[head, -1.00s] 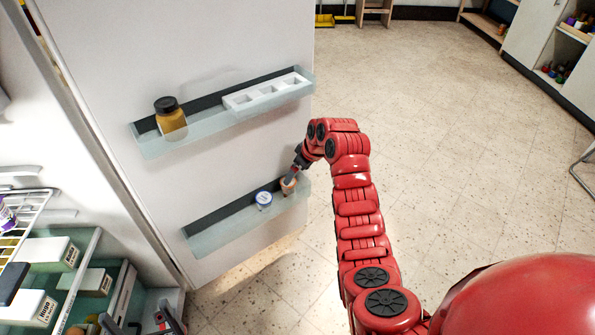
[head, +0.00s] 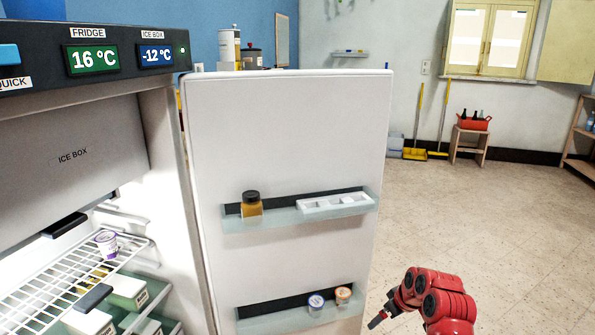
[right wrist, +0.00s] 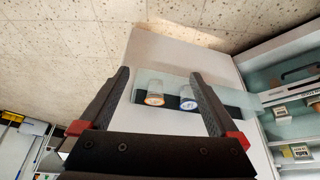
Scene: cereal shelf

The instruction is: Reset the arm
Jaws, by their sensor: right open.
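My right gripper (right wrist: 162,104) is open in the right wrist view, with nothing between its fingers. In the head view my red right arm (head: 441,300) is at the bottom right, with the dark right gripper (head: 377,320) to the right of the open fridge door (head: 290,130). The gripper is apart from the door. Two small cups, one with an orange lid (head: 343,294) and one with a blue-white lid (head: 316,301), stand side by side in the lower door shelf (head: 270,318). My left gripper is not in view.
The upper door shelf (head: 240,226) holds a brown jar (head: 251,205) and a white egg tray (head: 335,203). A wire rack (head: 60,285) with a purple-white cup (head: 107,243) is inside the fridge at left. Open floor (head: 500,205) lies right of the door.

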